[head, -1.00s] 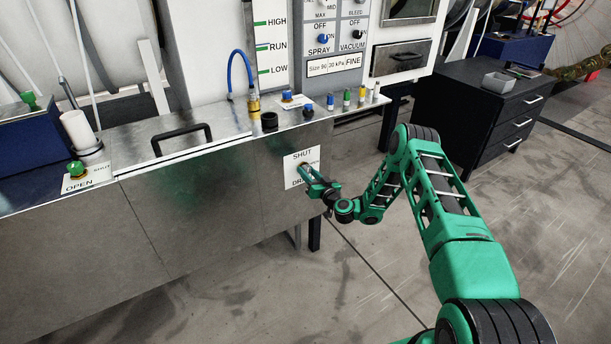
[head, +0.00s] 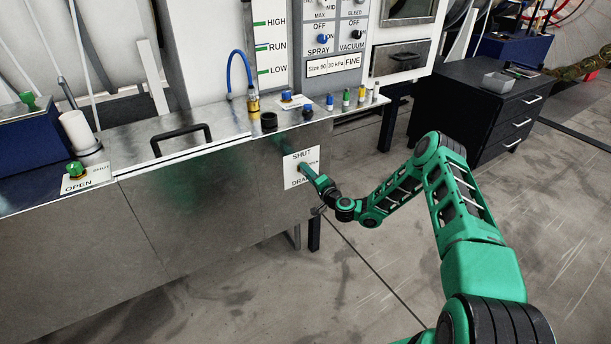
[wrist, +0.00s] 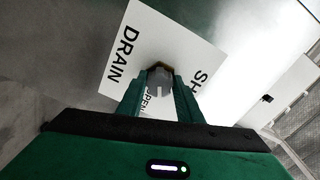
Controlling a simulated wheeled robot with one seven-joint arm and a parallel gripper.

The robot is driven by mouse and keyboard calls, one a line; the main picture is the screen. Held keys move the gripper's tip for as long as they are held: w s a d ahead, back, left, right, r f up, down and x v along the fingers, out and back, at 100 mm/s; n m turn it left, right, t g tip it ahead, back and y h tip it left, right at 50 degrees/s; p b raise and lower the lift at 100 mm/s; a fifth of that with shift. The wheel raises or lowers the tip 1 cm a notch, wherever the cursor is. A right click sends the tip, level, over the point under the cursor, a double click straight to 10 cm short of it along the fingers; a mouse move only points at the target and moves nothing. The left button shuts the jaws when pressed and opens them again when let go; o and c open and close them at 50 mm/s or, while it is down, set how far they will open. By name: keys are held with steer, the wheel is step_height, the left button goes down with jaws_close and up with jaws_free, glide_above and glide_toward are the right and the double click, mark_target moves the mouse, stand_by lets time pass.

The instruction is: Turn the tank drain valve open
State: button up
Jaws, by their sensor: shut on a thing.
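The drain valve has a white plate (head: 291,177) marked SHUT and DRAIN on the tank's front wall (head: 230,190). In the wrist view the plate (wrist: 122,65) looks rotated, and a grey valve knob (wrist: 158,80) with a brassy base stands out from it. My gripper (head: 304,170) reaches the plate from the lower right. In the wrist view its two green fingers (wrist: 159,95) lie on either side of the knob, shut on it. The fingers hide part of the plate's lettering, and the knob's pointing direction is hard to read.
The tank top carries a black handle (head: 181,138), a blue hose (head: 240,72) and several small coloured knobs. Another valve with a green knob (head: 75,169) sits at the left. A black drawer cabinet (head: 480,115) stands at the right. The floor (head: 350,290) before the tank is clear.

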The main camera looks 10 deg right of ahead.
steer(key=m, duration=0.5)
steer(key=shift+s+d+f+m, duration=0.1)
steer(key=shift+d+f+m, duration=0.15)
steer(key=shift+f+m, duration=0.05)
stand_by(0.4)
steer(key=o, duration=1)
steer(key=shift+f, duration=0.1)
steer(key=shift+o, duration=0.2)
steer(key=shift+a+r, duration=0.1)
steer(key=shift+r, duration=0.1)
steer(key=v, duration=1)
steer(key=shift+s+d, duration=0.25)
steer(key=shift+d, duration=0.05)
